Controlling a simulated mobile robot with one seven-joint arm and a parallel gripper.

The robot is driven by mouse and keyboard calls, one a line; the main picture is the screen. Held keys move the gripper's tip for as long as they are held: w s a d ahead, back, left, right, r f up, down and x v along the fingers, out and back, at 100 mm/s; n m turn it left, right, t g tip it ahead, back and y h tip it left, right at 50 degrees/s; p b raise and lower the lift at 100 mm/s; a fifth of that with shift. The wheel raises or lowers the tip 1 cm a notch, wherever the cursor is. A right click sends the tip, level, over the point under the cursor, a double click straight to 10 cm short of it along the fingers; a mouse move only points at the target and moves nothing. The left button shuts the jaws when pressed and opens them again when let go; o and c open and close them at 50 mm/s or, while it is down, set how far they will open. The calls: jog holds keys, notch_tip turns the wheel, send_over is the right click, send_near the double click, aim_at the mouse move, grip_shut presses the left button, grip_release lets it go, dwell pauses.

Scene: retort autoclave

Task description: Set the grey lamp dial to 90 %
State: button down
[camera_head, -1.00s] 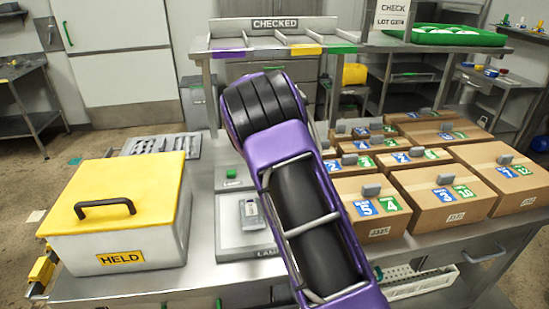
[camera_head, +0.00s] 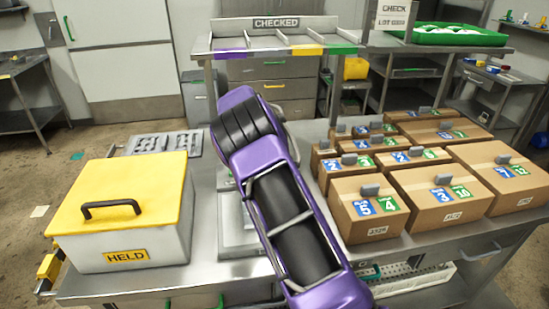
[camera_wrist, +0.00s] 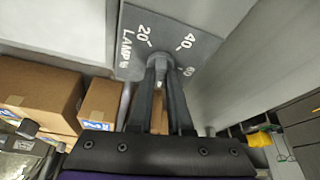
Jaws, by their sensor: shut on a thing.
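The grey lamp dial (camera_wrist: 158,60) is a small round knob on a grey plate (camera_wrist: 136,22) in the wrist view. White marks on the plate read 20, 40 and a smaller number, probably 60, with "LAMP %" on the left. My gripper (camera_wrist: 160,72) is shut on the dial, a dark finger on each side. The fingers hide part of the dial and the lower scale, so I cannot read its setting or see a 90 mark. In the head view my purple arm hides the dial and gripper; part of the lamp unit (camera_head: 229,215) shows beside it.
A yellow-lidded box marked HELD (camera_head: 120,250) stands left on the steel bench. Several cardboard boxes (camera_head: 368,222) stand to the right. A divided CHECKED rack (camera_head: 275,42) is behind. A white basket (camera_head: 415,282) sits below the bench's right side.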

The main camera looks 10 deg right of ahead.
jog(key=c, duration=0.8)
grip_release()
jog(key=shift+c, duration=0.2)
jog(key=v, duration=1.7)
jog(key=shift+r, duration=0.2)
